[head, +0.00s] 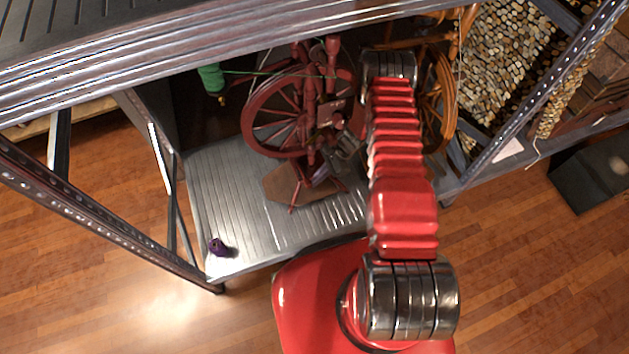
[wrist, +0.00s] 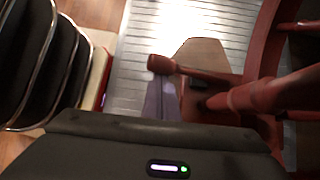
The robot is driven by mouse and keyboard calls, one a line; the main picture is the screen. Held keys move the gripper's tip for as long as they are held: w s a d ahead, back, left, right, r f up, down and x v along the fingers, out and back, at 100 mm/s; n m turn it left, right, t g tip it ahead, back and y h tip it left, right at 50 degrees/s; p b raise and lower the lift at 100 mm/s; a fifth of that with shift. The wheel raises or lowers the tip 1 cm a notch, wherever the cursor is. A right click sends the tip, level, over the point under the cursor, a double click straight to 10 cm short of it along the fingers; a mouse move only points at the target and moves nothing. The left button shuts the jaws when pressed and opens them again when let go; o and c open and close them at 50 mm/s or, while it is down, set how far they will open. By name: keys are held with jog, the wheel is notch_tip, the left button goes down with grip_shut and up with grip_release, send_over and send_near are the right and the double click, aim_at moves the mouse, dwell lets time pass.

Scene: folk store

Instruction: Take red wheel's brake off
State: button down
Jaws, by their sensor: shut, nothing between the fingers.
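The red spinning wheel (head: 290,112) stands on the metal shelf, left of a yellow-brown wheel. Its dark red wooden frame also shows at the right of the wrist view (wrist: 265,95). A short red rod with a rounded knob (wrist: 160,64) sticks out leftward there; it may be the brake lever, but I cannot tell for sure. My gripper (head: 338,150) is low at the red wheel's right side, partly among its posts. In the wrist view its narrow fingers (wrist: 162,96) are shut and empty, just below the knob. I cannot tell whether they touch it.
The yellow-brown wheel (head: 437,100) stands close on the right, partly behind my arm. A green spool (head: 211,78) hangs at the upper left. A purple spool (head: 217,246) sits at the shelf's front left. The ribbed metal shelf (head: 225,195) is clear at left.

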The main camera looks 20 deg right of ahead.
jog(key=shift+r, duration=0.15)
jog(key=shift+w+r, duration=0.2)
jog(key=shift+r, duration=0.6)
jog(key=shift+a, duration=0.1)
notch_tip(320, 180, down, 4)
jog(key=s+d, duration=0.1)
jog(key=d, duration=0.2)
jog(key=w+v, duration=0.2)
jog(key=v, duration=0.7)
jog(key=shift+d, duration=0.2)
jog(key=shift+r, duration=0.1)
dwell(0.4)
jog(key=shift+s, duration=0.1)
